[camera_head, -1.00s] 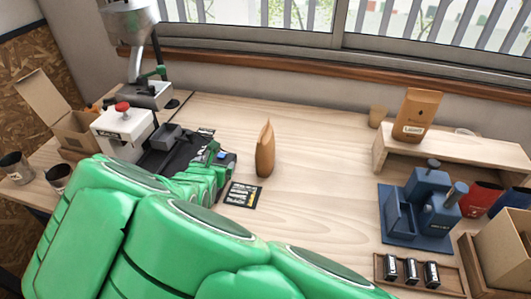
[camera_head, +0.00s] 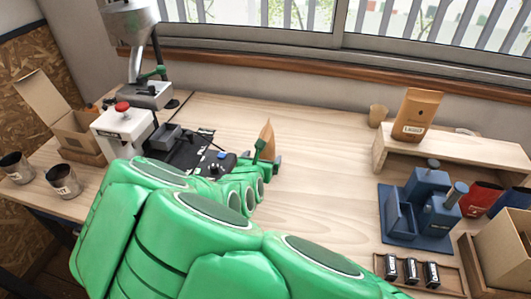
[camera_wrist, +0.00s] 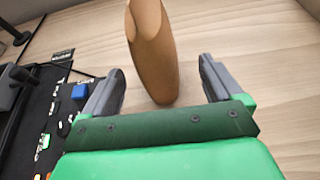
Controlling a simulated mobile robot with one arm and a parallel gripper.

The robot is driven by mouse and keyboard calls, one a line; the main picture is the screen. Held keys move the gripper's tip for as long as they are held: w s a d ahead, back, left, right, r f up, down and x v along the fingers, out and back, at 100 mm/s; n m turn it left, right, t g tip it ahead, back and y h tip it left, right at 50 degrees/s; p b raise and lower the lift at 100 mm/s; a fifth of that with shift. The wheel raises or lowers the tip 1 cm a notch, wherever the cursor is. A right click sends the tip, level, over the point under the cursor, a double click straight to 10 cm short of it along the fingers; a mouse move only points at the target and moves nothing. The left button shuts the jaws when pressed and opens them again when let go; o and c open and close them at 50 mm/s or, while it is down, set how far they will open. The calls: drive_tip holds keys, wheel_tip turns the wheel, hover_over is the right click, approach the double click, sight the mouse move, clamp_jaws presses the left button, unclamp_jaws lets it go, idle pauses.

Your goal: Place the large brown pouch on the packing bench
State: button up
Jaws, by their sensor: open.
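A brown pouch (camera_head: 267,137) stands upright on the wooden bench top (camera_head: 310,195), partly hidden behind my gripper (camera_head: 264,162) in the head view. In the wrist view, the pouch (camera_wrist: 152,50) stands between my two open grey fingers (camera_wrist: 160,75), with a gap on both sides. Another brown pouch with a white label (camera_head: 416,114) stands on a low wooden shelf (camera_head: 455,150) at the right. I cannot tell from the views which pouch is larger.
A blue tamping stand (camera_head: 425,205), a tray of small black containers (camera_head: 410,268) and a cardboard box (camera_head: 505,245) are at the right. The bench middle is clear.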

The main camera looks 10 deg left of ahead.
sight(266, 126)
drive_tip(key=shift+a+x, duration=0.2)
drive_tip(key=shift+x, duration=2.55)
drive_tip(key=c, duration=1.4)
drive_tip(key=shift+o, duration=0.2)
drive_tip(key=shift+r, duration=0.1)
drive_tip(key=shift+r, duration=0.1)
drive_tip(key=shift+r, duration=4.8)
drive_tip(key=w+d+r+m+h, duration=0.1)
drive_tip(key=w+d, duration=0.3)
drive_tip(key=d, duration=0.6)
drive_tip(key=w+d+r+m+h, duration=0.1)
drive_tip(key=w+d+r, duration=0.3)
drive_tip(key=d, duration=0.7)
drive_tip(key=w+d+r+m+h, duration=0.1)
drive_tip(key=w+d, duration=0.3)
drive_tip(key=d, duration=0.6)
drive_tip(key=shift+d+r+g+h, duration=0.4)
drive_tip(key=shift+r+h, duration=0.1)
drive_tip(key=shift+r, duration=0.25)
